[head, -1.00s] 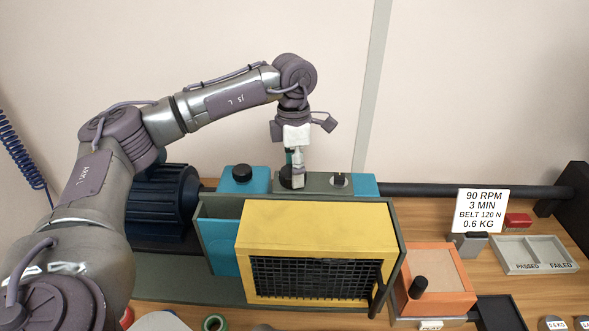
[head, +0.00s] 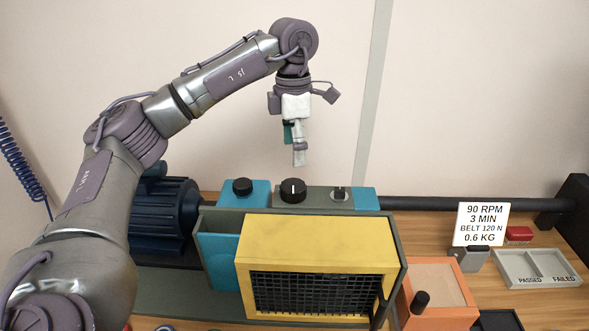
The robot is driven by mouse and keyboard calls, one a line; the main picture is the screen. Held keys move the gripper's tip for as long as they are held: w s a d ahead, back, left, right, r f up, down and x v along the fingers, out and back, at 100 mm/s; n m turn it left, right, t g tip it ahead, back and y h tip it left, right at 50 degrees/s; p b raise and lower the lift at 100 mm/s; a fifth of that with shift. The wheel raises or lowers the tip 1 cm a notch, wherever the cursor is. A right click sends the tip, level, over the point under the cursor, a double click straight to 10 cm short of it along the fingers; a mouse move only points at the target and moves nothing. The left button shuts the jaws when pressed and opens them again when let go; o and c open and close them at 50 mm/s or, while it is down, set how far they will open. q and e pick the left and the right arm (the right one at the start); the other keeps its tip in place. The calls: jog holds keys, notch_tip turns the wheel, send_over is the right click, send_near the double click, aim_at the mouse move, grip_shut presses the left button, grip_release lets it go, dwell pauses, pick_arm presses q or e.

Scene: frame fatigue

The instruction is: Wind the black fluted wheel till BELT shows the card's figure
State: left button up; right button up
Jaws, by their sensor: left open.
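My left gripper (head: 298,152) hangs pointing down in the air above the machine. It is open and touches nothing. Below it, a black round knob with a white pointer line (head: 292,191) sits on the grey-green panel. A second black knob (head: 242,187) stands on the blue box to its left. I cannot tell from here which of the two is the fluted wheel. The white card (head: 481,224) at the right reads 90 RPM, 3 MIN, BELT 120 N, 0.6 KG. No BELT readout can be made out. My right gripper is not in view.
A yellow guard with black mesh (head: 316,231) stands in front of the knobs. A small switch (head: 339,194) is right of the pointer knob. A dark blue motor (head: 160,210) is at the left. An orange box (head: 437,292) and a PASSED/FAILED tray (head: 538,268) are at the right.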

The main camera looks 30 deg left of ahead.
pick_arm(q)
jog(key=shift+w+a+r, duration=0.1)
jog(key=shift+r, duration=1.5)
